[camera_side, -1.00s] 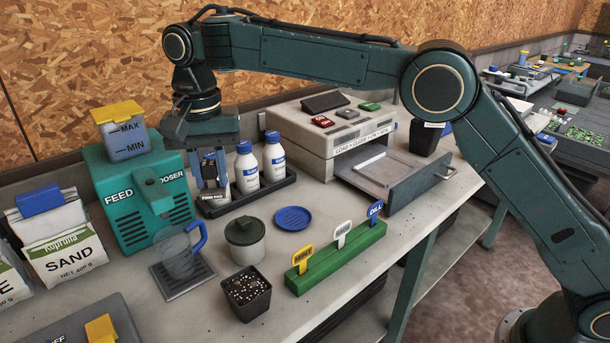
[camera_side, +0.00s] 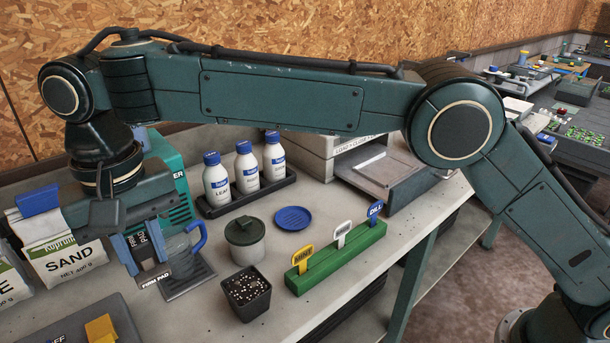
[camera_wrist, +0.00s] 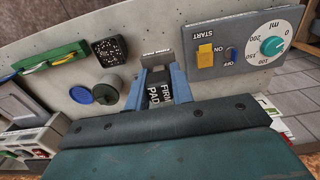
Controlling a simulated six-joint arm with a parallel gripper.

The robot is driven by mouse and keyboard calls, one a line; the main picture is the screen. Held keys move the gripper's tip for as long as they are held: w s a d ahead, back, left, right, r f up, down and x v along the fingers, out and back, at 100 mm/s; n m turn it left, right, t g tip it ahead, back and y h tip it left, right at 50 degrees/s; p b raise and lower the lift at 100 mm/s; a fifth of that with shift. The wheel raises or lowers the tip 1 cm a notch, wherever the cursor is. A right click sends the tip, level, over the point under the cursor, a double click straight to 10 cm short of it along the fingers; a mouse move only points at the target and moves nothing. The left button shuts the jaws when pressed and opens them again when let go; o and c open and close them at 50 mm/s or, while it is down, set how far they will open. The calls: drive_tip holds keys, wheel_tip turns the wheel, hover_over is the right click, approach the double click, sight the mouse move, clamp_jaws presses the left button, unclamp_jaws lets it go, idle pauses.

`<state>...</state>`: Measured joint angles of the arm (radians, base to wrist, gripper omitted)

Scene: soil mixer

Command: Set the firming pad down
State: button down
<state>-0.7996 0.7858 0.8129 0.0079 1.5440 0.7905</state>
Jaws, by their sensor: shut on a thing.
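My gripper (camera_side: 145,262) points down over the front left of the bench, its blue fingers shut on the firming pad (camera_side: 158,280). The pad's dark handle, lettered FIRM PAD, stands upright between the fingers. It also shows in the wrist view (camera_wrist: 160,93), with a small white label at its far edge. The pad is low, just left of the mat with the clear jug (camera_side: 182,258). I cannot tell whether its underside touches the bench (camera_side: 205,318).
A dosing panel (camera_wrist: 240,45) with a yellow START switch lies close by. A dark pot (camera_side: 246,295) of speckled soil, a lidded grey tub (camera_side: 245,240), a blue saucer (camera_side: 293,218) and a green marker block (camera_side: 336,258) stand to the right. A SAND bag (camera_side: 60,255) is at the left.

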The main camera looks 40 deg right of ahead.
wheel_tip(320, 180, down, 14)
drive_tip(key=shift+r, duration=0.2)
drive_tip(key=shift+f, duration=0.1)
drive_tip(key=shift+f, duration=2.75)
drive_tip(key=shift+f, duration=0.15)
drive_tip(key=c, duration=1.2)
unclamp_jaws()
